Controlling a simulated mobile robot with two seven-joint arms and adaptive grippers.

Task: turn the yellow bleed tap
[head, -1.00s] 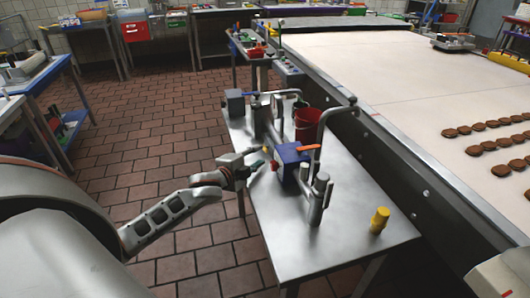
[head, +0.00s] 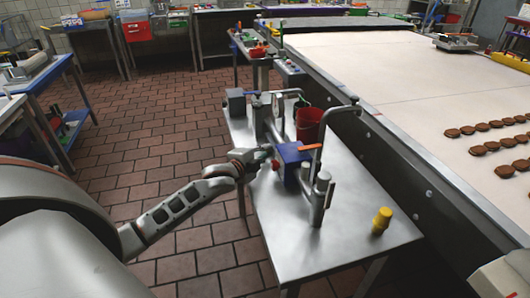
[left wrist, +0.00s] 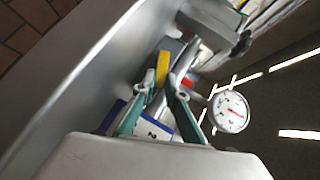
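The yellow tap (left wrist: 163,68) shows in the left wrist view as a short yellow lever, just ahead of and between the tips of my left gripper (left wrist: 159,85). The two green fingers stand apart; I cannot tell whether either touches the lever. In the head view my left gripper (head: 266,152) is at the left side of the blue block (head: 292,152) on the pipework, and it hides the tap there. My right gripper is not in view.
The pipework stands on a steel table (head: 290,240). An orange lever (head: 308,147), a red bucket (head: 308,124) and a yellow cylinder (head: 381,221) are nearby. A round gauge (left wrist: 229,112) is right of the fingers. The conveyor (head: 400,80) runs along the table's right side.

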